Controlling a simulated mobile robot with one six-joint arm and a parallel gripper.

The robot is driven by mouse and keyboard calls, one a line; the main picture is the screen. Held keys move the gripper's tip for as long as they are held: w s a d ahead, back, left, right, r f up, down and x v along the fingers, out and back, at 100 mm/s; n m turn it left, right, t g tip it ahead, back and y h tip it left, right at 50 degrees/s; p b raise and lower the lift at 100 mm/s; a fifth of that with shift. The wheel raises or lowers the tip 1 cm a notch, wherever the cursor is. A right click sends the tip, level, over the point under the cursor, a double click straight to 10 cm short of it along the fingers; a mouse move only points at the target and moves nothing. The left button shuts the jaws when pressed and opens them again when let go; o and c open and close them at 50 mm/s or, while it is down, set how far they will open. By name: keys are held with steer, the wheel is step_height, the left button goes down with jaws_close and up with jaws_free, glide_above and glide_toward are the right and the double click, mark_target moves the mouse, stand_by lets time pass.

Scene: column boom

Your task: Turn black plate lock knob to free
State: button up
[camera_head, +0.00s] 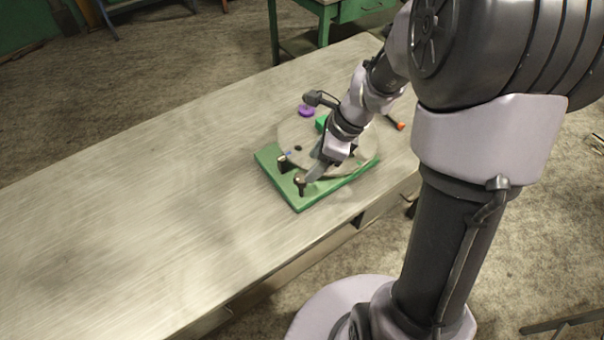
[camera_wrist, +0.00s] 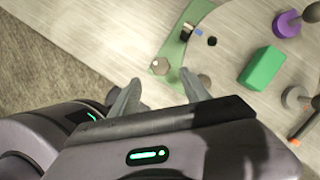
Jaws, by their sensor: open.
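A green base plate (camera_head: 298,205) lies on the bench and carries a round grey plate (camera_head: 362,162). A small dark knob with a paler top (camera_head: 300,187) stands at the base's near corner. In the wrist view a grey faceted knob with a white dot (camera_wrist: 160,66) shows just beyond my fingertips, roughly between them. A second dark part (camera_head: 283,164) stands close by at the round plate's edge; it shows black and white in the wrist view (camera_wrist: 187,31). I cannot tell for certain which is the lock knob. My gripper (camera_head: 309,176) is open and empty, pointing down over this corner.
On the round plate are a green block (camera_wrist: 262,68), a purple knob (camera_wrist: 287,25), a grey knob (camera_wrist: 296,98) and a blue mark (camera_wrist: 199,32). An orange-tipped part (camera_head: 400,126) sticks out at the right. The bench (camera_head: 130,200) is clear to the left.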

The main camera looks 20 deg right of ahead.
mark_target(302, 177)
steer(key=b+x, duration=0.2)
steer(key=x, duration=0.5)
steer(key=shift+r, duration=0.1)
jaws_close()
